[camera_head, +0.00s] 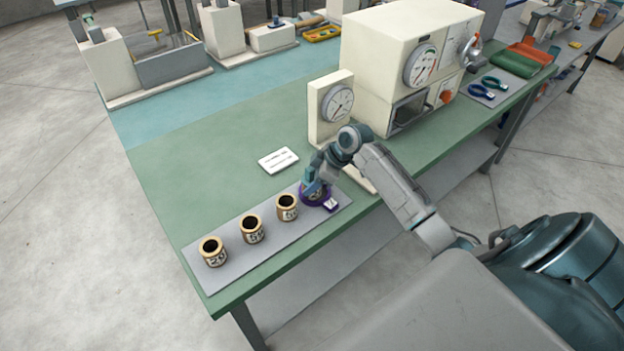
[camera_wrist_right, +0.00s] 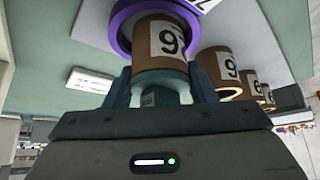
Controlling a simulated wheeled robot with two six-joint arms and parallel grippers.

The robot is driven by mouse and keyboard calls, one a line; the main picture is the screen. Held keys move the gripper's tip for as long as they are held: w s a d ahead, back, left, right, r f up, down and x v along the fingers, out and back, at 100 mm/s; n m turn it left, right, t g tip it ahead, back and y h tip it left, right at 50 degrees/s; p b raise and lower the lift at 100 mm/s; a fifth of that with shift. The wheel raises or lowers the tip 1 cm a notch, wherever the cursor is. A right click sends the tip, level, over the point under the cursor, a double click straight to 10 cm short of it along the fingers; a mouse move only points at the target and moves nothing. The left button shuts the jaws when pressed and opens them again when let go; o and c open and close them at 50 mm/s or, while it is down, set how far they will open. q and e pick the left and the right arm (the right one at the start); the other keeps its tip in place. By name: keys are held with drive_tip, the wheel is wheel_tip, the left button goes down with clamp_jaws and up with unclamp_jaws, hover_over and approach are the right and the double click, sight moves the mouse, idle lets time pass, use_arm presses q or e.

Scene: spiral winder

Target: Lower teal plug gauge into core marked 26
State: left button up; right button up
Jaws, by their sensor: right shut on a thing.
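My right gripper (camera_head: 312,180) is over the rightmost brown core on the grey mat (camera_head: 238,268). It is shut on the teal plug gauge, which shows as a small teal piece between the fingers in the right wrist view (camera_wrist_right: 160,97). That view is upside down, with the core (camera_wrist_right: 163,52) just beyond the fingertips. Its label shows an inverted 6; the other digit is cut off. The gauge is at the core's mouth; I cannot tell how deep. A purple ring (camera_wrist_right: 122,38) surrounds the core's base. My left gripper is not in view.
Three more brown cores (camera_head: 287,208) (camera_head: 251,229) (camera_head: 212,252) stand in a row to the left. A white card (camera_head: 278,160) lies behind the mat. A dial gauge box (camera_head: 330,108) and a large cream machine (camera_head: 405,45) stand close behind. The left green tabletop is clear.

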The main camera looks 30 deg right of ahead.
drive_tip(key=o, duration=1.1)
drive_tip(key=b+v, duration=0.3)
drive_tip(key=v, duration=0.7)
drive_tip(key=shift+s+d+r, duration=0.15)
drive_tip(key=shift+d+r, duration=0.05)
drive_tip(key=shift+r, duration=0.15)
